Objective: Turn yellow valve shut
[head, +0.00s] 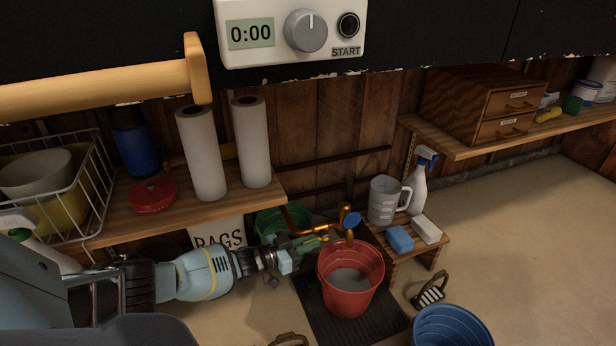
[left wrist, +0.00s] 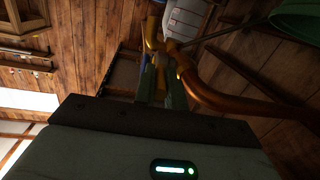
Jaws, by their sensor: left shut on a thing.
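The yellow valve (head: 317,229) sits on copper pipework above and behind the red bucket, in the middle of the head view. My left gripper (head: 315,239) reaches it from the left and is shut on its yellow handle. In the left wrist view, the yellow handle (left wrist: 161,75) shows between the two greenish fingers (left wrist: 162,92), beside the copper pipe (left wrist: 215,97). The fingers hide part of the handle. A blue valve handle (head: 352,220) is just to the right on the same pipework. My right gripper is in neither view.
A red bucket (head: 350,290) with grey contents stands below the pipework on a dark mat (head: 325,328). A green bucket (head: 268,222) is behind. A small wooden bench (head: 433,249) carries a jug, spray bottle and sponges. A wooden shelf (head: 262,199) hangs above my arm.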

